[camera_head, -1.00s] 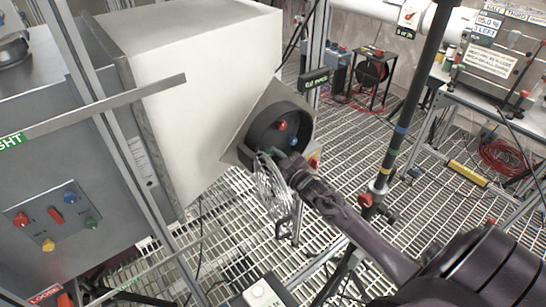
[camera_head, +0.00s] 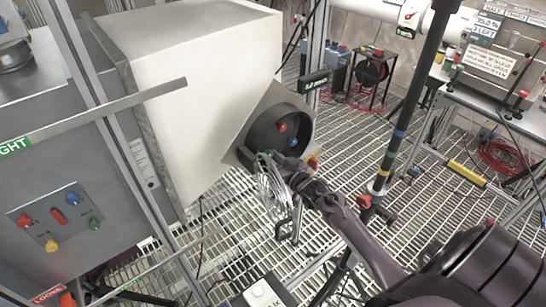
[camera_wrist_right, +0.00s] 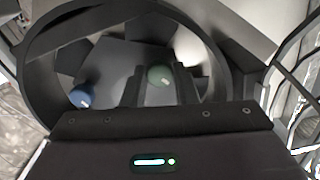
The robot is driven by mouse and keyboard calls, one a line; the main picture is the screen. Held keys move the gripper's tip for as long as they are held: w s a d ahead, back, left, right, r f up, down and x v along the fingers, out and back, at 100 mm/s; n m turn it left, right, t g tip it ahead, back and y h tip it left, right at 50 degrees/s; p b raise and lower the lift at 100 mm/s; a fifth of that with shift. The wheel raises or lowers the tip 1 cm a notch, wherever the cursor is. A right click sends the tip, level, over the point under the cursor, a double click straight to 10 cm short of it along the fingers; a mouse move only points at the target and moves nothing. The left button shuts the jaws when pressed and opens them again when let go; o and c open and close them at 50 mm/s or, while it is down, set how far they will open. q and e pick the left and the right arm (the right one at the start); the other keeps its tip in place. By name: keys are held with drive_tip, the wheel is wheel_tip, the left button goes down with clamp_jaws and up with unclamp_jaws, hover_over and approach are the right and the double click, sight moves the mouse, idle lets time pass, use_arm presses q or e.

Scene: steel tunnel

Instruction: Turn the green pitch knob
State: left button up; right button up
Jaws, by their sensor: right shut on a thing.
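The green knob (camera_wrist_right: 158,75) shows in the right wrist view, inside a dark round housing and between my two fingers. My right gripper (camera_wrist_right: 158,88) is shut on it, with one dark finger on each side. In the head view my right gripper (camera_head: 272,158) reaches into the lower part of the black round housing (camera_head: 252,128), and the green knob is hidden there. A red knob (camera_head: 282,127) and a blue knob (camera_head: 292,142) sit in the same housing; the blue one also shows at the left in the wrist view (camera_wrist_right: 81,96). My left gripper is not in view.
A large pale box (camera_head: 200,75) stands left of the housing. A grey panel (camera_head: 55,218) with several coloured knobs is at the left. A dark pole (camera_head: 405,120) stands right of my right arm. A bench with equipment is at the far right, over metal grating floor.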

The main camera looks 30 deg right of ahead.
drive_tip(key=shift+m, duration=1.1)
drive_tip(key=o, duration=1)
drive_tip(key=shift+s, duration=0.1)
drive_tip(key=s, duration=0.5)
drive_tip(key=s+b, duration=0.1)
drive_tip(key=s, duration=0.1)
drive_tip(key=shift+s+d, duration=0.3)
drive_tip(key=shift+d, duration=0.05)
